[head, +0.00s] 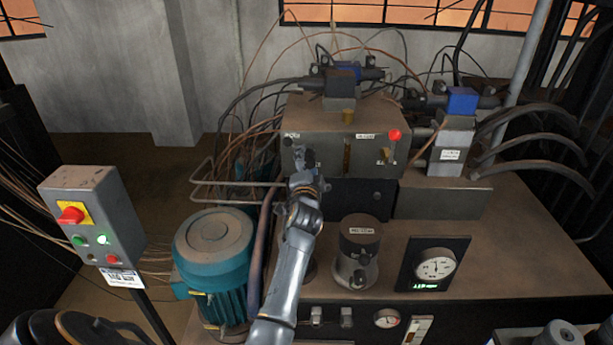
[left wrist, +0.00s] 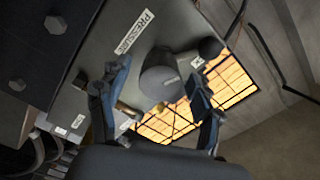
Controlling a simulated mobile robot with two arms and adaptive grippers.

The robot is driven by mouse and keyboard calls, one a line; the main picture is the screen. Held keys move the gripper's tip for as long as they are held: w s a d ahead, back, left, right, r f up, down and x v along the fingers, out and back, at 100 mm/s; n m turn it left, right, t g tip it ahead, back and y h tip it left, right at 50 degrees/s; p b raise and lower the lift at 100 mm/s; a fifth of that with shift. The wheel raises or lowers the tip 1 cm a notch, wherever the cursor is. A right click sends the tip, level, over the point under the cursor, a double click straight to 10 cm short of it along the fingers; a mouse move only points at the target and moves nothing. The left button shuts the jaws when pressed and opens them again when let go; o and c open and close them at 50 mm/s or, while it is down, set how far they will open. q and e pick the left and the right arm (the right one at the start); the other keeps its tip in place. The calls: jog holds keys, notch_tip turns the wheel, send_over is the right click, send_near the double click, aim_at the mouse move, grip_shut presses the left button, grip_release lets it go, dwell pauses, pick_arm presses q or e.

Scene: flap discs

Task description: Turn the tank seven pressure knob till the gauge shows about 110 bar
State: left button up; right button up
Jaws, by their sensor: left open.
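My left gripper (head: 305,160) is at the front of the grey control box (head: 345,118) in the head view, largely covering what lies behind it. In the left wrist view its two blue-grey fingers (left wrist: 158,78) are open, one on each side of a dark round knob (left wrist: 160,66) near a "PRESSURE" label (left wrist: 134,32). I cannot tell whether the fingers touch the knob. The round white gauge (head: 435,264) sits on a black panel at the right of the bench, with a green readout (head: 426,286) too blurred to read surely. My right gripper is not in view.
A red button (head: 394,135) is on the box's right front. A dark cylinder (head: 360,238) stands on the bench below, and a teal motor (head: 213,255) at left. A button post (head: 92,215) is further left. Cables and bent pipes crowd the back.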

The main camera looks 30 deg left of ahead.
pick_arm(q)
jog(key=v, duration=1)
jog(key=shift+s+d, duration=0.2)
jog(key=shift+s, duration=0.15)
